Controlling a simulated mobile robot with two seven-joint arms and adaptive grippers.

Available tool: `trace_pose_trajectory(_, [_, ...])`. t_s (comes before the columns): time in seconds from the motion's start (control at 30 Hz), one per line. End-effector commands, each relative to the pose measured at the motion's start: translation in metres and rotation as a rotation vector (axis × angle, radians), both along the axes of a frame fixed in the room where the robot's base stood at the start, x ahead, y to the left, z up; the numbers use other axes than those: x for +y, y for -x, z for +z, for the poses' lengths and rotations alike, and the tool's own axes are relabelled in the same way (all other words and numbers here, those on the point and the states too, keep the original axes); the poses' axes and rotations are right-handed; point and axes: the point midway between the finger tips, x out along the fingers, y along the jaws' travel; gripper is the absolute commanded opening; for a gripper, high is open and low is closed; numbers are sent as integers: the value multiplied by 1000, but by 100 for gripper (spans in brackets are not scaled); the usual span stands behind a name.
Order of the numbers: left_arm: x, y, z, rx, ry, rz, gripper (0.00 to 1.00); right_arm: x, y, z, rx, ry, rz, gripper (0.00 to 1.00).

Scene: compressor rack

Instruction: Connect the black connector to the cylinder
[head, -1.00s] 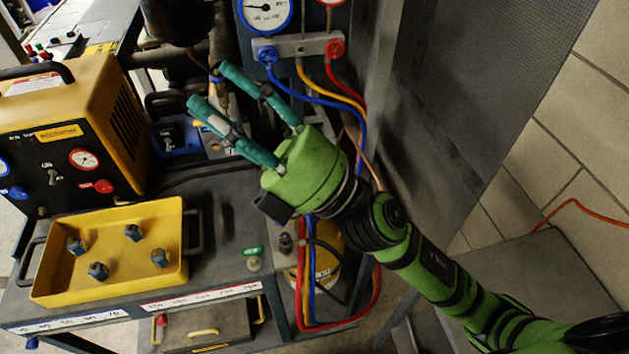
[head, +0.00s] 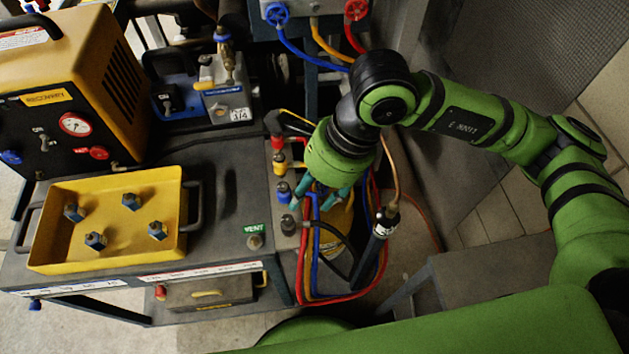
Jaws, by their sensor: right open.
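The black connector (head: 288,225) sits at the near end of a grey holder strip on the bench's right edge, with a black hose running off to its right. The yellow cylinder (head: 337,228) stands low beside the bench, partly hidden by hoses and my gripper. My right gripper (head: 316,197) points down above the hoses, between the holder strip and the cylinder. Its teal fingers are apart and I see nothing held. One finger lies close to the blue and black connectors; I cannot tell if it touches. My left gripper is out of view.
Red (head: 278,144), yellow (head: 280,164) and blue (head: 284,190) connectors share the strip. A dark tube with a white label (head: 381,228) stands right of the cylinder. A yellow tray (head: 117,247) with several fittings and a recovery unit (head: 65,90) occupy the left bench.

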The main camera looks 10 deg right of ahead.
Motion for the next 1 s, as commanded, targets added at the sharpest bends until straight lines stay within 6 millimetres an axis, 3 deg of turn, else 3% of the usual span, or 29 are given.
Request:
trace_pose_trajectory(0.37, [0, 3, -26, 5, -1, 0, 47, 22, 2, -59, 5, -4, 3, 49])
trace_pose_trajectory(0.5, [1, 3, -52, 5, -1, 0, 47, 29, 1, -82, 2, -5, 3, 49])
trace_pose_trajectory(0.73, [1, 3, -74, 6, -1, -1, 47, 37, 1, -100, 3, -5, 2, 49])
trace_pose_trajectory(1.0, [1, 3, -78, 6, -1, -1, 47, 40, 1, -103, 4, -5, 0, 49])
